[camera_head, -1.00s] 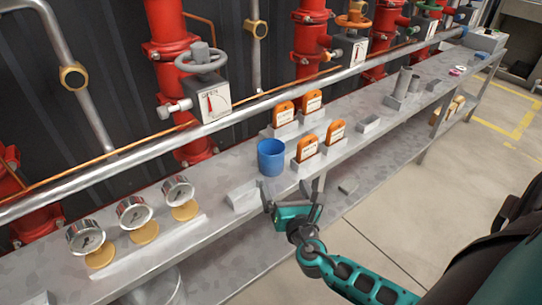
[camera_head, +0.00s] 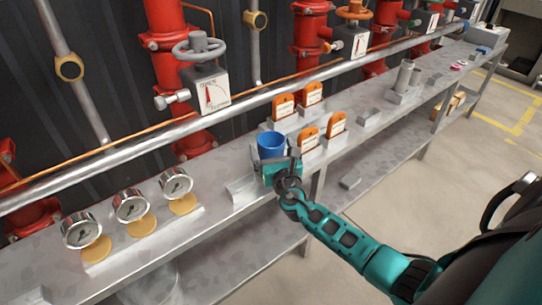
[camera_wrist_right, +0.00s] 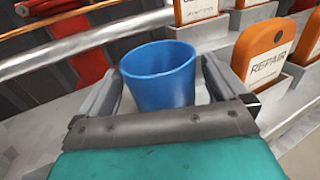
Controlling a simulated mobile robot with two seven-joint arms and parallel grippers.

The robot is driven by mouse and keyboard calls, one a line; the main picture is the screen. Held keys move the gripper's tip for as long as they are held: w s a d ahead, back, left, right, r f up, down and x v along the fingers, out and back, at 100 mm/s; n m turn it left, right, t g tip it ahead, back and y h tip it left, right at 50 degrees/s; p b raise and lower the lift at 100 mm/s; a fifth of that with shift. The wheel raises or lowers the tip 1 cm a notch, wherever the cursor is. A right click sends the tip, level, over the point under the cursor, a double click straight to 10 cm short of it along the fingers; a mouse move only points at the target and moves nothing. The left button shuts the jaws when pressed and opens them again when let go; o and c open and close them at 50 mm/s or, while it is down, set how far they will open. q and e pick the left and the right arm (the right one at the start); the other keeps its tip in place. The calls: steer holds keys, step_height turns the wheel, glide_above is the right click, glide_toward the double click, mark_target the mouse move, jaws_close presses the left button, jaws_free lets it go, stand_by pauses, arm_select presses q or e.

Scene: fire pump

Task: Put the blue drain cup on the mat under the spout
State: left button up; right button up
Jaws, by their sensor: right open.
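The blue drain cup (camera_head: 271,145) stands upright on the grey bench among the tag holders. It also shows in the right wrist view (camera_wrist_right: 160,78), between the two fingers. My right gripper (camera_head: 277,163) is open at the near side of the cup, with one finger at each side; I cannot tell whether either finger touches it. The lower part of the cup is hidden by the gripper in both views. I cannot make out the mat or the spout for certain. My left gripper is not in view.
Orange tags (camera_head: 308,138) in grey holders stand close to the right of the cup. Three gauges (camera_head: 130,206) with tan discs lie on the left part of the bench (camera_head: 215,210). A long grey pipe (camera_head: 240,105) and red valve pipes run behind.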

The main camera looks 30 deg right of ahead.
steer(key=shift+x, duration=0.95)
steer(key=c, duration=1.1)
steer(key=shift+r, duration=0.15)
